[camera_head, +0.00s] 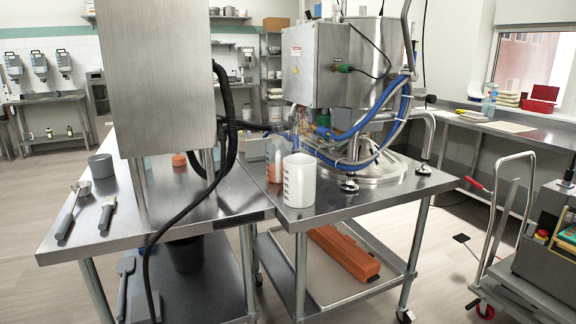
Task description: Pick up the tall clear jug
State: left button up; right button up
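A clear, see-through jug (273,158) stands on the steel table near its middle, with an orange tint in its lower part. A white beaker with dark measuring marks (300,183) stands close in front and to its right and hides part of it. I cannot tell whether the two touch. Neither of my grippers is in view.
A steel cabinet (155,70) stands on the table at left, with black cables hanging down. The depositor machine (312,65) with blue hoses stands behind the jug. A ladle (72,208), scraper (108,212) and grey cup (101,166) lie at left. A cart (530,255) stands at right.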

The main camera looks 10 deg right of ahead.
aim_at(279, 163)
jog(key=z, duration=1.2)
jog(key=i, duration=1.95)
jog(key=u, duration=0.45)
